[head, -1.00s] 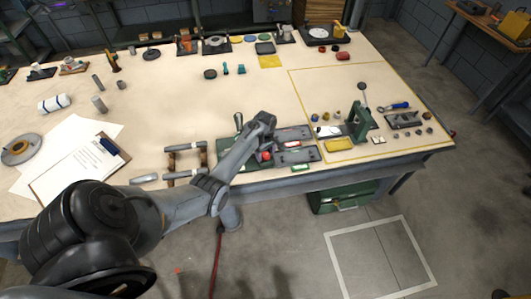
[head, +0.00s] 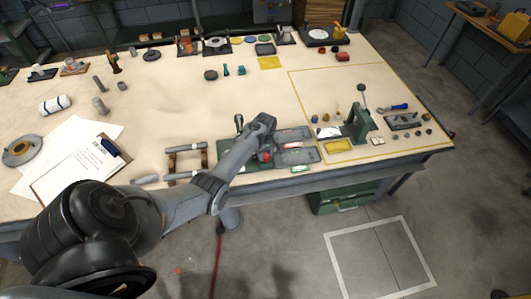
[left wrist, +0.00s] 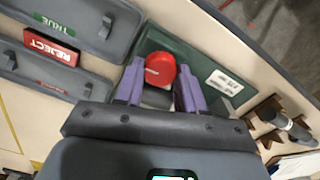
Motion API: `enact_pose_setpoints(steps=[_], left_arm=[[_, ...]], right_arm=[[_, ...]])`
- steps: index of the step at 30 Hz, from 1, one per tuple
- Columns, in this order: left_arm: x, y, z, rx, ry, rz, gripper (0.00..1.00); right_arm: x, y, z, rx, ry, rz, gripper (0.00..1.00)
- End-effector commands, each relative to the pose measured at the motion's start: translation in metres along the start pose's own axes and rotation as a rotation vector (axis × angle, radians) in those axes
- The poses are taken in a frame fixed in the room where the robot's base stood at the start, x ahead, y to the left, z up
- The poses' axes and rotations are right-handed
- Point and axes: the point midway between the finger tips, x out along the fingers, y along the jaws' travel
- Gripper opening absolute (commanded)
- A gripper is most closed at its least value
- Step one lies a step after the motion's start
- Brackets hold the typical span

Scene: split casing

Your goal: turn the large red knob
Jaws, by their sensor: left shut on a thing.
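The large red knob (left wrist: 160,70) stands on a dark green base (left wrist: 205,65) with a white label. In the left wrist view it sits between the two purple fingers of my left gripper (left wrist: 159,88), which is shut on it. In the head view the red knob (head: 265,157) shows as a small red patch beside my left gripper and wrist, which hide part of the base. My right gripper is in neither view.
A wooden rack (head: 186,162) with grey bars stands to the left. The table's front edge is close.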

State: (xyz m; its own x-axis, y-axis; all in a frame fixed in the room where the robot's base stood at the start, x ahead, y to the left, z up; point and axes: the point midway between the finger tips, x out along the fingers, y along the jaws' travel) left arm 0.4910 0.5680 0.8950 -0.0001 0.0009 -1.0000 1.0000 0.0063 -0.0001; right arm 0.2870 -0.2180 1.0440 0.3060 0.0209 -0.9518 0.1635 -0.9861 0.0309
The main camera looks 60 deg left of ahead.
Motion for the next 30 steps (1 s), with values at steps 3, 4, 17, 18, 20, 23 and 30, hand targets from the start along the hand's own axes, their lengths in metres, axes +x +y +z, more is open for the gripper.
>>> enact_pose_setpoints(steps=[3,4,17,18,20,23,30], left_arm=[[-0.003,0.0,0.0,0.076,-0.002,-0.002,0.09],[-0.003,0.0,0.0,0.1,-0.002,-0.002,0.09],[-0.002,0.0,0.0,0.462,-0.002,-0.002,0.09],[-0.002,0.0,0.0,0.491,-0.002,-0.001,0.09],[-0.002,0.001,0.0,0.531,-0.001,0.0,0.09],[-0.001,0.0,0.0,0.59,-0.002,-0.001,0.09],[-0.001,0.0,0.0,0.68,-0.001,-0.001,0.09]], right_arm=[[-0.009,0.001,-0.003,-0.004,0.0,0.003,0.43],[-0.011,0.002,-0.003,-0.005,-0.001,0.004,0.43],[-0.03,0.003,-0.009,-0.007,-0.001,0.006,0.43],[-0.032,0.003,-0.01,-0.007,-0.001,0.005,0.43],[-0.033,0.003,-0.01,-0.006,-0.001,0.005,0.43],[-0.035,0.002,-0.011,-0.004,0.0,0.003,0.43],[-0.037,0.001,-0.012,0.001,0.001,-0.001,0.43]])
